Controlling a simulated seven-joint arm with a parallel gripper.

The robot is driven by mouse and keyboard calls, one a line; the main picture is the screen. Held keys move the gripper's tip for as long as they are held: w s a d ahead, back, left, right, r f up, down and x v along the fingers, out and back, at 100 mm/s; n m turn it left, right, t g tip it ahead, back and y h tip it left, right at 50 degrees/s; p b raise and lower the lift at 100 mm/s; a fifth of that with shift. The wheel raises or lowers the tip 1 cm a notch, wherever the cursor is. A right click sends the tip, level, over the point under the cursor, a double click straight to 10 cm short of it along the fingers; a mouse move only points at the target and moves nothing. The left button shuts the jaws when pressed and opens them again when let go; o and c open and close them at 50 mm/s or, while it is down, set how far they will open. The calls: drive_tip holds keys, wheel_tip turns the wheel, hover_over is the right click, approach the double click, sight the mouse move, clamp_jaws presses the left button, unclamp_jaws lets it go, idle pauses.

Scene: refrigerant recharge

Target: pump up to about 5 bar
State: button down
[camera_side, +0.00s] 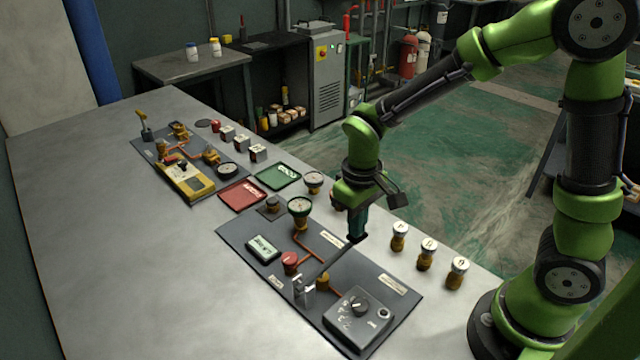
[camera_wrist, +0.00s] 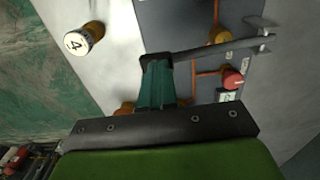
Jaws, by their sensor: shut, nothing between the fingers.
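My gripper (camera_side: 356,238) is shut and empty, over the right edge of the near grey panel (camera_side: 250,228). Its fingers also show in the wrist view (camera_wrist: 156,62). A dark lever (camera_side: 332,262) runs from a metal bracket (camera_side: 302,289) on the panel up to my fingertips; in the wrist view the lever (camera_wrist: 215,48) ends right beside them. I cannot tell whether they touch. A round gauge (camera_side: 300,207) stands on the panel's far part, and a small display (camera_side: 263,247) lies beside it. Both readings are too small to read.
A red knob (camera_side: 290,258) and a control box with a dial (camera_side: 357,312) are on the same panel. Several numbered bottles (camera_side: 426,252) stand along the right table edge. Red (camera_side: 242,196) and green (camera_side: 278,177) trays lie farther back. The table's left side is clear.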

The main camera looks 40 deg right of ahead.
drive_tip(key=shift+f, duration=1.05)
drive_tip(key=shift+r, duration=2.7)
idle(0.7)
drive_tip(key=shift+f, duration=2.7)
drive_tip(key=shift+r, duration=2.75)
